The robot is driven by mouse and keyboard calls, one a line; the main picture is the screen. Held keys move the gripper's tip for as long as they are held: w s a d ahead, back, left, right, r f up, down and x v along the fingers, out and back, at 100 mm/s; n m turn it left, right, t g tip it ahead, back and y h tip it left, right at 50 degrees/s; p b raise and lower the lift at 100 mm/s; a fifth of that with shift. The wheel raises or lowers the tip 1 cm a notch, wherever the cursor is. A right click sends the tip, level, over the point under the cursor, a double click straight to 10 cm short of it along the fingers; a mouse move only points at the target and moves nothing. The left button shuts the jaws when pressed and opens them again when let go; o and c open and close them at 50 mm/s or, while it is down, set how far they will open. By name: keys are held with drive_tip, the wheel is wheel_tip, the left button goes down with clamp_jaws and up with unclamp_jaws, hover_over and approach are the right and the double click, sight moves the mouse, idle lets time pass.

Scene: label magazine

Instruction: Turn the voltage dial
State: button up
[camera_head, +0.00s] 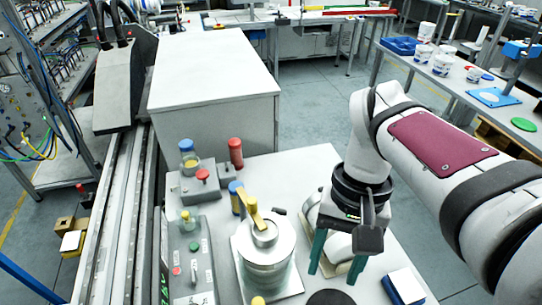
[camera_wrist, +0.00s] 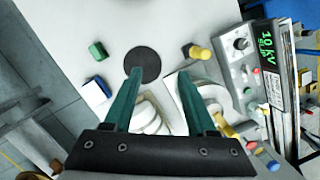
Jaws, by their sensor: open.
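The voltage dial (camera_wrist: 240,43) is a small round knob on the grey control box (camera_wrist: 238,70), at the right in the wrist view. It sits beside a display (camera_wrist: 267,45) with green characters that seem to read 10 kV. In the head view the control box (camera_head: 193,255) stands at the left with green and red buttons; its dial end is outside the picture. My gripper (camera_head: 333,277) has two green fingers, spread apart and empty, above the right part of the table. In the wrist view my gripper (camera_wrist: 159,73) is well to the left of the dial, apart from it.
A metal cylinder with a yellow handle (camera_head: 265,240) stands between the box and my gripper. White rounded parts (camera_head: 340,245) lie beneath the fingers. A black disc (camera_wrist: 142,64), a green block (camera_wrist: 97,50) and a blue-white block (camera_head: 405,287) lie nearby. Red and blue-capped items stand behind the box.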

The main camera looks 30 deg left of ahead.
drive_tip(key=a+f+n+h, duration=0.2)
drive_tip(key=a+n, duration=0.4)
drive_tip(key=a, duration=1.2)
drive_tip(key=s+a+f+n+h, duration=0.2)
drive_tip(key=s+a+f+n, duration=0.25)
drive_tip(key=s+a, duration=0.45)
drive_tip(key=shift+m, duration=0.45)
drive_tip(key=x, duration=0.9)
drive_tip(key=a+x, duration=0.1)
drive_tip(key=x, duration=0.4)
drive_tip(key=shift+w+d+f, duration=0.15)
drive_tip(key=shift+w+f, duration=0.05)
drive_tip(key=shift+f, duration=0.35)
drive_tip(key=shift+s+d+f, duration=0.1)
drive_tip(key=shift+d+f, duration=0.05)
drive_tip(key=shift+f, duration=0.3)
clamp_jaws()
